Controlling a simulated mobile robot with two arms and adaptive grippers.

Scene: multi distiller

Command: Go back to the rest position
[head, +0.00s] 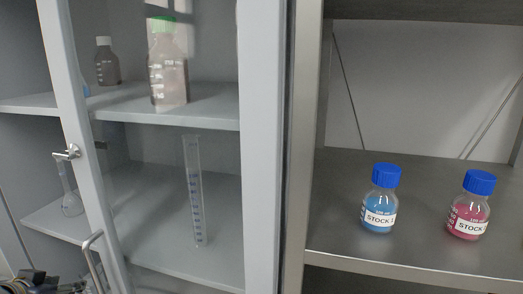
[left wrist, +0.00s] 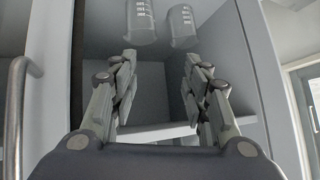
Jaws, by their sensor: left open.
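My left gripper (left wrist: 160,82) is open in the left wrist view, with its two fingers apart and nothing between them. It faces a grey cabinet interior with a shelf (left wrist: 160,133). Two clear graduated vessels (left wrist: 141,20) (left wrist: 183,27) show beyond the fingertips, apart from them as far as I can see. In the head view only a dark piece of what looks like my left arm or gripper shows at the bottom left corner. My right gripper is in neither view.
A grey cabinet frame (head: 262,150) with a handle (head: 92,262) fills the left. Inside are a green-capped bottle (head: 168,75), a brown bottle (head: 107,65), a cylinder (head: 195,190) and a flask (head: 71,200). Blue (head: 380,200) and red (head: 469,207) stock bottles stand on a metal shelf (head: 335,225).

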